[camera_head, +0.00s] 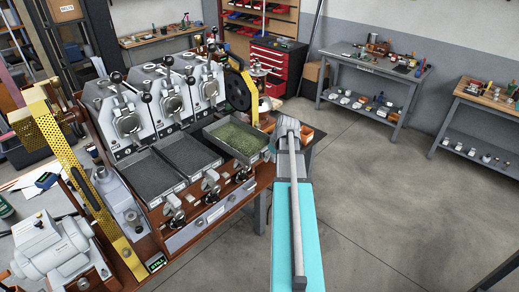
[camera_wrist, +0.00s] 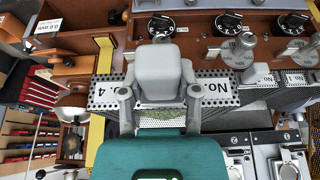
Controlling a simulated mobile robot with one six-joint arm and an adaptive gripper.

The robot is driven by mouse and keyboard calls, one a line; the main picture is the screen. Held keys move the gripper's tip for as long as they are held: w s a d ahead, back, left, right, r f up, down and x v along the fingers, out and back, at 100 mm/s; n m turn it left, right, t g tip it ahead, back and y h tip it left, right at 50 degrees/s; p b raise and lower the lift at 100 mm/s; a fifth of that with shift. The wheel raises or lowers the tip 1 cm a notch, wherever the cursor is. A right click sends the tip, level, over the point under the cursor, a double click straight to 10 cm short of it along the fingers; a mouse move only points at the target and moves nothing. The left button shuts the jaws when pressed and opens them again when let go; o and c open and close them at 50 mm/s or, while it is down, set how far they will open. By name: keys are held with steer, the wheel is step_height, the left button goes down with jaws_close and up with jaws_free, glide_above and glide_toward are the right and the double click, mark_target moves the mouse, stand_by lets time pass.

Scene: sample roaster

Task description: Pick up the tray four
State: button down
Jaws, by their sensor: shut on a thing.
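Tray four, a grey metal tray holding green beans, is at the right end of the roaster's row in the head view; its rim shows there (camera_head: 219,145). In the wrist view its perforated wall carries a "No. 4" label (camera_wrist: 213,92), and some green beans show below the wall. My gripper (camera_wrist: 160,100) is shut on the wall of tray four, beside the label. In the head view my gripper (camera_head: 272,143) is at the tray's right end, and its fingertips are mostly hidden. I cannot tell whether the tray is raised off its support.
Dark-bottomed trays (camera_head: 189,157) lie left of tray four. Sampler levers and chrome spouts (camera_head: 210,183) stand along the roaster's front, knobs (camera_wrist: 229,24) above in the wrist view. A black wheel (camera_head: 236,90) stands close behind. Workbenches (camera_head: 375,75) are at the back right; the floor between is clear.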

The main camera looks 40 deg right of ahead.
steer(key=shift+s+d, duration=0.2)
steer(key=shift+s, duration=2.4)
steer(key=s+d, duration=0.1)
steer(key=s, duration=1.4)
steer(key=shift+s+d, duration=0.15)
steer(key=shift+s, duration=0.2)
steer(key=shift+s+r, duration=0.1)
steer(key=shift+r, duration=0.1)
steer(key=s+r+p, duration=0.1)
steer(key=s+p, duration=0.1)
steer(key=s+r+p, duration=0.1)
steer(key=r, duration=0.1)
steer(key=shift+s+d+r+p, duration=0.15)
steer(key=shift+s+p, duration=0.2)
steer(key=shift+s, duration=0.05)
stand_by(0.3)
steer(key=shift+s, duration=0.1)
stand_by(0.3)
